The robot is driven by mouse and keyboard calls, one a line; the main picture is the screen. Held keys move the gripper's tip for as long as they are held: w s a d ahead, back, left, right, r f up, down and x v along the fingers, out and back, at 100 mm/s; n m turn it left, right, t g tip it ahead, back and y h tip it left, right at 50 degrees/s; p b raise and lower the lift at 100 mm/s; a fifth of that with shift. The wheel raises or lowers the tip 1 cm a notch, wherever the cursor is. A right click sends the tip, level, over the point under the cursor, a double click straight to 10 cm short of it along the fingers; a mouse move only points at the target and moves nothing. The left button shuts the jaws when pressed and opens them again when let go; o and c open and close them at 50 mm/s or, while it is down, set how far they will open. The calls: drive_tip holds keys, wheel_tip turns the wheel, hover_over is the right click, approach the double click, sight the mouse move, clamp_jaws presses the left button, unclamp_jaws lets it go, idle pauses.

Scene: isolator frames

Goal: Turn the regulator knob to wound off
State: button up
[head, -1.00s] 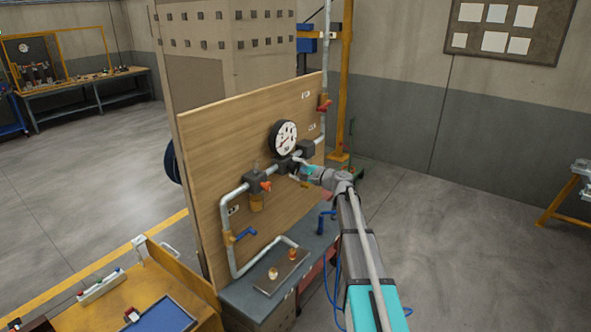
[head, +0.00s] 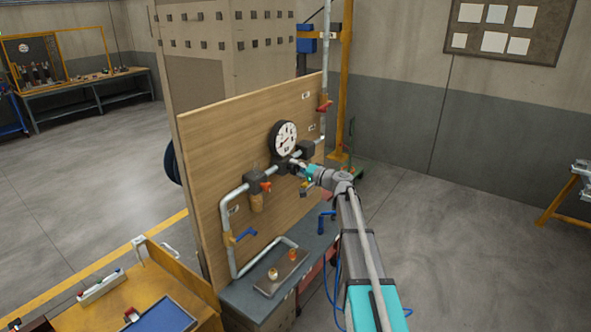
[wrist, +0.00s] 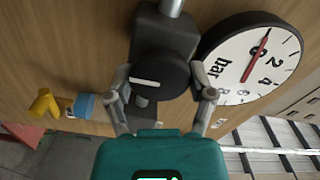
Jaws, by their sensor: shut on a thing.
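The regulator knob (wrist: 165,77) is a round black knob with a white line on its face, in the middle of the wrist view. The line lies nearly level in that picture. My gripper (wrist: 160,72) has one finger on each side of the knob and is shut on it. The dark regulator body (wrist: 165,32) sits behind the knob on the pipe. In the head view my gripper (head: 299,168) is at the regulator, below the gauge, and hides most of the knob. The round bar gauge (head: 284,137) also shows in the wrist view (wrist: 230,50), with a red needle.
The gauge is close beside my right finger in the wrist view. Open floor (head: 450,240) lies to the right.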

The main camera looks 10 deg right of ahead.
idle(0.3)
drive_tip(key=o, duration=1.1)
drive_tip(key=shift+v, duration=6.05)
